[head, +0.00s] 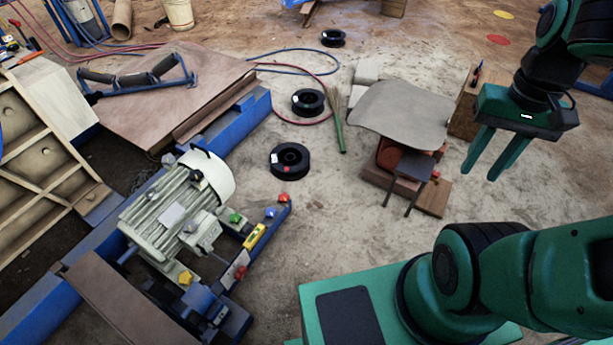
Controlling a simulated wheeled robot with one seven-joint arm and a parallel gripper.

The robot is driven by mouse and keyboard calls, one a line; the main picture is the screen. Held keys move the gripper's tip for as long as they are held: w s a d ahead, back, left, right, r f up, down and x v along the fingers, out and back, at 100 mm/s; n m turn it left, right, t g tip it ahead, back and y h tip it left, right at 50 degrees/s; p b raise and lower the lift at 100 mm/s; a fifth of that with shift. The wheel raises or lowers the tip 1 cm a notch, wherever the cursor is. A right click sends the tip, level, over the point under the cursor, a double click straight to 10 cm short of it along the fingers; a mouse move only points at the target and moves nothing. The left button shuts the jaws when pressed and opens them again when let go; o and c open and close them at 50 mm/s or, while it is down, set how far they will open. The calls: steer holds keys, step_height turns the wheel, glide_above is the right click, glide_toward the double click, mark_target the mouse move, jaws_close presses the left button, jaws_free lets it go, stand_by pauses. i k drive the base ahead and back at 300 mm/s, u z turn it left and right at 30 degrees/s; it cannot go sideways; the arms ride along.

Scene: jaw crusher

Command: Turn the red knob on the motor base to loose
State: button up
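The grey-white motor (172,205) sits on a blue metal base at the lower left, with several coloured knobs along it. One red knob (284,198) is at the far right end of the blue rail. Another red piece (240,272) is lower on the same side, near a small light plate; I cannot tell which red one is meant. A green knob (235,218), a blue knob (271,212) and a yellow knob (185,278) are nearby. My green gripper (480,174) is at the upper right, its two fingers apart and empty, well away from the motor.
A yellow bar (254,236) lies on the rail between the red pieces. Black spools (290,161) and hoses lie on the dusty ground beyond. A stool-like stand with a grey sheet (402,112) is left of my gripper. Bare ground lies right of the motor.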

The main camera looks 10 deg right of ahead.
mark_target(282, 197)
steer(key=u, duration=0.05)
steer(key=i, duration=1.25)
steer(key=u, duration=0.4)
